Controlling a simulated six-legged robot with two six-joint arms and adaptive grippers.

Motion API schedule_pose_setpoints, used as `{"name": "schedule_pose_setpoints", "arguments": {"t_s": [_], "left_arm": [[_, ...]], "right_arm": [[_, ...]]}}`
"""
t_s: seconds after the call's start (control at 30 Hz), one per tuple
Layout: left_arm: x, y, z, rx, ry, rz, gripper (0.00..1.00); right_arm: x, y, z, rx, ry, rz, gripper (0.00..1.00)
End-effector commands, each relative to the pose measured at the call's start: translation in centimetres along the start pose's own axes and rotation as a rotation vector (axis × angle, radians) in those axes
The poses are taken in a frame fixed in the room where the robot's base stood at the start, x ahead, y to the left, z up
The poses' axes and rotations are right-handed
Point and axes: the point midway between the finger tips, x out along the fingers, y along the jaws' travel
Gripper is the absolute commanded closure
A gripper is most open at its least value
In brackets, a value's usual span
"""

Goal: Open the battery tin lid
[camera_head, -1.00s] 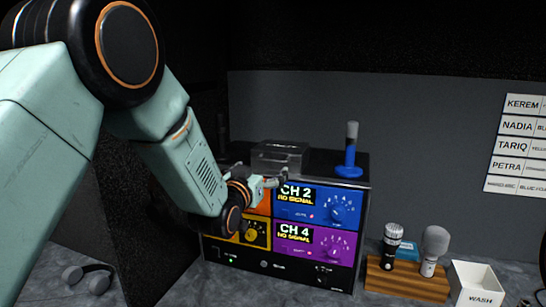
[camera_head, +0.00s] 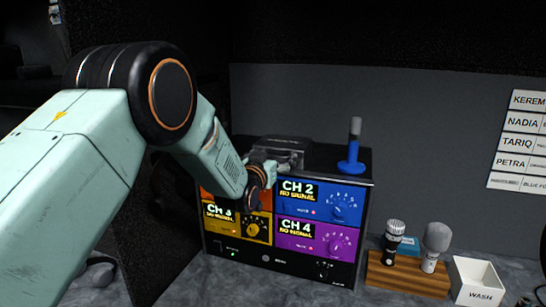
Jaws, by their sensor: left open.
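The battery tin (camera_head: 283,143) is a small dark grey box on top of the receiver rack, left of a blue stand. Its lid looks closed. My left gripper (camera_head: 275,166) is at the tin's front lower edge, just above the orange and blue panels. It is open, and its fingers are small and dark against the tin, so I cannot tell whether they touch it. My right gripper is not in view.
The rack (camera_head: 312,266) has coloured channel panels. A blue stand (camera_head: 352,160) with a grey-tipped post stands on its top right. Right of the rack are a wooden holder (camera_head: 405,277) with two microphones and a white WASH bin (camera_head: 477,283). Headphones (camera_head: 95,272) lie partly behind my arm.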

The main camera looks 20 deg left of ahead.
Motion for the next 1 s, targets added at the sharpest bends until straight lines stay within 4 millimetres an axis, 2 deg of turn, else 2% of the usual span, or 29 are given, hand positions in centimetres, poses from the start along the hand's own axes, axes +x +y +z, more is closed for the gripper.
{"name": "schedule_pose_setpoints", "arguments": {"t_s": [0.1,0.9,1.0], "left_arm": [[-0.01,0.00,0.01,0.000,0.000,0.000,0.00],[-0.03,0.03,0.08,0.000,-0.002,0.000,0.68],[-0.03,0.04,0.09,0.000,-0.002,0.000,0.73]], "right_arm": [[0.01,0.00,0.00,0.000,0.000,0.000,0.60],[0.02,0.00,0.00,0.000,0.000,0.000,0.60],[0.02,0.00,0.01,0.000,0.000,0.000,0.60]]}}
